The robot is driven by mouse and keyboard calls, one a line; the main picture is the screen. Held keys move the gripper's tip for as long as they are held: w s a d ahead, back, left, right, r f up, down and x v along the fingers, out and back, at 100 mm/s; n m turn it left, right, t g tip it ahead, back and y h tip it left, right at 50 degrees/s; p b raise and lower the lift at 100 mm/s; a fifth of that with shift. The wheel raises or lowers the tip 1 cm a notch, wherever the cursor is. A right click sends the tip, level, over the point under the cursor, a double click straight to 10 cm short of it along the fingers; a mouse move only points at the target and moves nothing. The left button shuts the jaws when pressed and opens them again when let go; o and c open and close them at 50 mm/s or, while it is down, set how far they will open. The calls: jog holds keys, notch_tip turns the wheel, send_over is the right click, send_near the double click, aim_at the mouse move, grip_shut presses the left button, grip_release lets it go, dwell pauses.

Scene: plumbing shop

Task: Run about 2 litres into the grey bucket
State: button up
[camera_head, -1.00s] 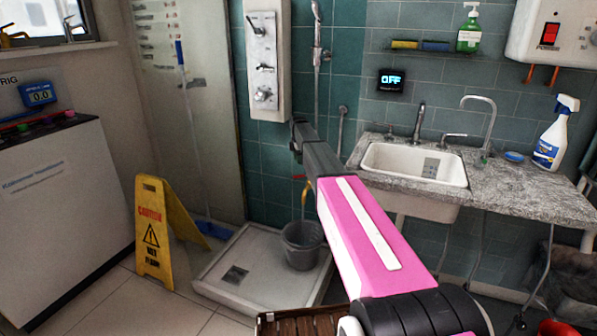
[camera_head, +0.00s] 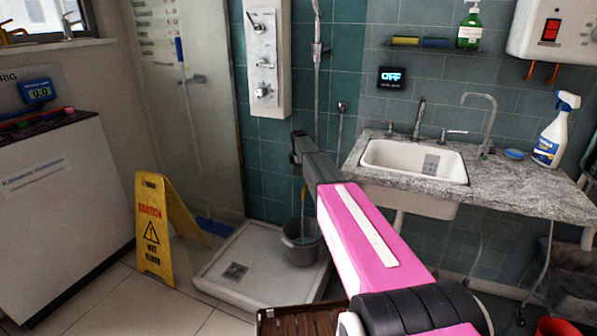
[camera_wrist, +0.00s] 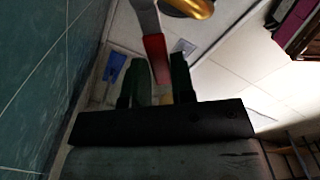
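The grey bucket (camera_head: 301,245) stands upright in the shower tray (camera_head: 225,262). A thin pale vertical streak shows above and inside it; I cannot tell whether it is water or the bucket's handle. My gripper (camera_head: 296,146) is above the bucket, by the tiled wall. In the wrist view my gripper (camera_wrist: 158,75) has its two dark fingers apart, with a red lever (camera_wrist: 155,58) reaching between them. Contact is unclear. A brass part (camera_wrist: 188,6) shows at the top of that view. The tap is hidden by my arm in the head view.
A yellow wet-floor sign (camera_head: 158,232) stands left of the tray. A blue squeegee (camera_head: 213,227) leans by the glass. A sink (camera_head: 415,162) in a stone counter (camera_head: 530,190) is at the right. A brown slatted crate (camera_head: 300,320) is in front.

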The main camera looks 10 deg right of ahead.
grip_shut()
jog(key=shift+w, duration=0.1)
jog(key=shift+w+d+m, duration=0.1)
jog(key=shift+w+m, duration=0.55)
jog(key=shift+m, duration=0.7)
jog(key=shift+w+d+m, duration=0.15)
jog(key=shift+w+m, duration=0.55)
jog(key=shift+m, duration=0.7)
jog(key=shift+w+d+m, duration=0.1)
jog(key=shift+w+m, duration=0.55)
jog(key=shift+m, duration=0.7)
jog(key=o, duration=0.6)
grip_release()
jog(key=shift+c, duration=0.2)
